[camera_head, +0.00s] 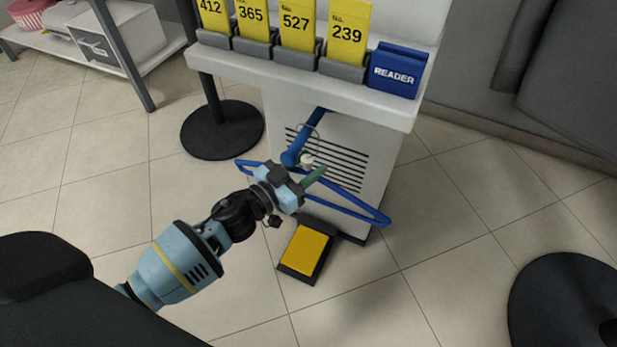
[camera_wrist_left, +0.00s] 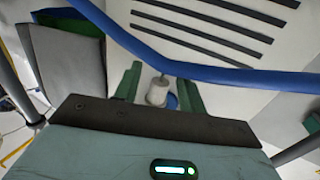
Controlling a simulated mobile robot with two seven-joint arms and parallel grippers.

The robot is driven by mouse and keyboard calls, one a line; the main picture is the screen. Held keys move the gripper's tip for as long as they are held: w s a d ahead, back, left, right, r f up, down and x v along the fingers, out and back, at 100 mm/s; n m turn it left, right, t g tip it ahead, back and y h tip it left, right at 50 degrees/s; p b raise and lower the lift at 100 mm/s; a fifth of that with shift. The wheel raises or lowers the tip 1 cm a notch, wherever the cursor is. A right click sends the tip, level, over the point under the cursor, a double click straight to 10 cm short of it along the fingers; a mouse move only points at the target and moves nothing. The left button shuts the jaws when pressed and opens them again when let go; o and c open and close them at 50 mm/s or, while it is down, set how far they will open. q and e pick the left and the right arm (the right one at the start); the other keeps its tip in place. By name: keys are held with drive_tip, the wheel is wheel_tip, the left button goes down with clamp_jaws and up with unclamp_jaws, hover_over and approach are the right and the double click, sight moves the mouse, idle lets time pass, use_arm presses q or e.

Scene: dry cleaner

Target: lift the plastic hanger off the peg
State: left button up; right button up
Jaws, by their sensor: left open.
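A blue plastic hanger (camera_head: 352,207) hangs in front of the white stand's slatted front in the head view, its long bar slanting down to the right. A blue peg (camera_head: 308,132) sticks out from the stand above it, with a thin wire hook around it. A pale collar (camera_head: 306,159) sits below the peg. My left gripper (camera_head: 312,174) is close to the collar, its green fingers open. In the left wrist view the collar (camera_wrist_left: 157,92) lies between the parted fingers (camera_wrist_left: 160,88), and the hanger's blue bar (camera_wrist_left: 215,75) crosses above. My right gripper is out of view.
The white stand (camera_head: 375,160) has a counter with yellow numbered tags (camera_head: 297,25) and a blue reader (camera_head: 397,70). A yellow pedal (camera_head: 305,250) lies on the floor below. A round black base (camera_head: 222,130) stands left.

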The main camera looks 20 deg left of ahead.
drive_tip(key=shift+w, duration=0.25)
use_arm(q)
drive_tip(key=shift+c, duration=0.9)
clamp_jaws()
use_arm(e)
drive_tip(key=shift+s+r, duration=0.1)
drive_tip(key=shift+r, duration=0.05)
use_arm(q)
drive_tip(key=shift+r, duration=0.2)
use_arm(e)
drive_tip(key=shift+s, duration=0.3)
